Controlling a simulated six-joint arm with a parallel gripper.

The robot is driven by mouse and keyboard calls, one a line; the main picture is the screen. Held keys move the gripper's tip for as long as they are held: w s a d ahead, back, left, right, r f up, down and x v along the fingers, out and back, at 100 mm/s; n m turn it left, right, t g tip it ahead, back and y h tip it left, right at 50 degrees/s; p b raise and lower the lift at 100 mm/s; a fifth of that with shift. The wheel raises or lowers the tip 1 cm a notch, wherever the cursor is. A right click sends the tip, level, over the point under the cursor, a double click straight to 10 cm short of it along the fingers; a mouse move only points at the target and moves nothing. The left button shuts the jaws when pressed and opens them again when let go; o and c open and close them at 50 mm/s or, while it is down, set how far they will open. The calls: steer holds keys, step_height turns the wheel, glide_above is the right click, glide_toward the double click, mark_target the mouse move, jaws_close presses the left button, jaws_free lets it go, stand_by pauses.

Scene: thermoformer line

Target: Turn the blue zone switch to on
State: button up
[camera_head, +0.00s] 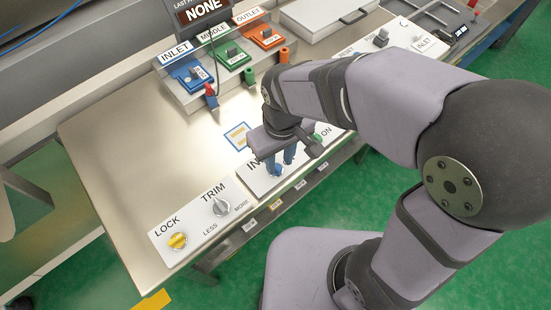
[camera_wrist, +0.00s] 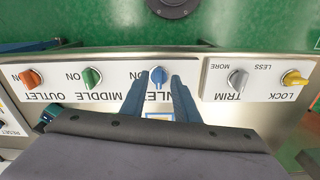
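The blue zone switch (camera_wrist: 159,75) is a round knob on a white plate lettered INLET, with an ON mark beside it. In the wrist view the knob shows between the two blue fingertips of my gripper (camera_wrist: 157,80), with a gap on each side. My gripper is open and holds nothing. In the head view my gripper (camera_head: 283,160) points down over the INLET plate, and the blue knob (camera_head: 277,170) shows at its fingertips. The fingers hide part of the plate. I cannot tell if they touch the knob.
In the wrist view, the green MIDDLE knob (camera_wrist: 92,77) and orange OUTLET knob (camera_wrist: 31,78) sit left of the blue one. The TRIM knob (camera_wrist: 237,79) and yellow LOCK knob (camera_wrist: 294,78) are to its right. The steel bench top (camera_head: 130,170) is clear at left.

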steer(key=shift+n, duration=0.3)
steer(key=w+a+r, duration=0.1)
steer(key=w+r, duration=0.1)
steer(key=shift+w+a+r, duration=0.15)
steer(key=shift+a+r, duration=0.2)
steer(key=shift+r, duration=0.05)
steer(key=shift+s+d+r+n, duration=0.3)
steer(key=shift+r+n, duration=0.1)
steer(key=shift+r, duration=0.1)
steer(key=shift+s+d, duration=0.1)
steer(key=shift+s, duration=0.1)
steer(key=shift+f+p, duration=0.75)
steer(key=shift+f, duration=2.95)
jaws_close()
